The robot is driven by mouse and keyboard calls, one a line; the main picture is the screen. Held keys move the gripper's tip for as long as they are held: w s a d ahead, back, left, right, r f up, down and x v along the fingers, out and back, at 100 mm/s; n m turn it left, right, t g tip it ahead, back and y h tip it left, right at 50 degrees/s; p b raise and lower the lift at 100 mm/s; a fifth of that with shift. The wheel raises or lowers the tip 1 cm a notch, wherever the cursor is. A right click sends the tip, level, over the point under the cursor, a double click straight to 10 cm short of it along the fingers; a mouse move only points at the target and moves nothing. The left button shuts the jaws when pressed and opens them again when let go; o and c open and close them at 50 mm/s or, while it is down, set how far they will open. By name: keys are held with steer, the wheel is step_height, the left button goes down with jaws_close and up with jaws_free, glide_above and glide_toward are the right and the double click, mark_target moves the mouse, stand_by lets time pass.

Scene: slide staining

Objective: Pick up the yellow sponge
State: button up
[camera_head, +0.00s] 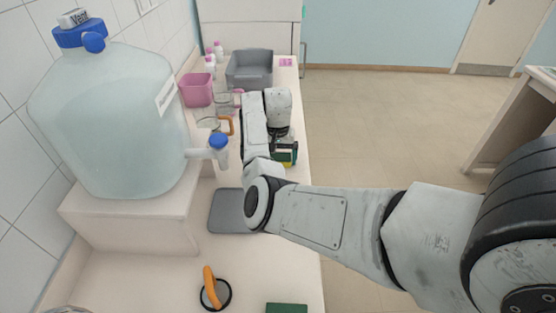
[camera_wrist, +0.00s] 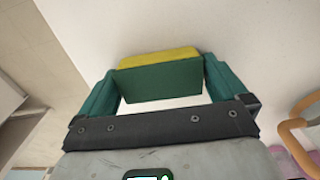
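The yellow sponge (camera_wrist: 158,60) lies ahead of my gripper (camera_wrist: 160,85) in the wrist view, with a dark green face turned towards the palm. The green fingers are wide apart, one at each end of the sponge. Any gap between the fingers and the sponge is too small to tell. In the head view my gripper (camera_head: 284,152) is low over the right part of the counter, and a little yellow of the sponge (camera_head: 291,162) shows beside it. My arm hides much of that spot.
A large water jug (camera_head: 110,120) with a blue tap stands at left. A grey mat (camera_head: 226,212), an orange-handled round item (camera_head: 213,288) and a green block (camera_head: 286,308) lie nearer. A pink tub (camera_head: 197,90), glassware and a grey basin (camera_head: 249,70) stand farther back.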

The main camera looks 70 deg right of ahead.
mark_target(278, 156)
steer(key=c, duration=0.6)
steer(key=shift+r, duration=0.15)
steer(key=shift+r, duration=0.3)
step_height(278, 156, up, 2)
steer(key=shift+r+b, duration=0.1)
steer(key=shift+b, duration=0.7)
steer(key=s+r, duration=0.3)
steer(key=s, duration=0.1)
steer(key=s+r+p, duration=0.1)
steer(key=s+r, duration=0.2)
steer(key=s, duration=0.2)
steer(key=s+r+p, duration=0.1)
steer(key=s+r, duration=0.3)
steer(key=s, duration=0.1)
steer(key=shift+d, duration=0.2)
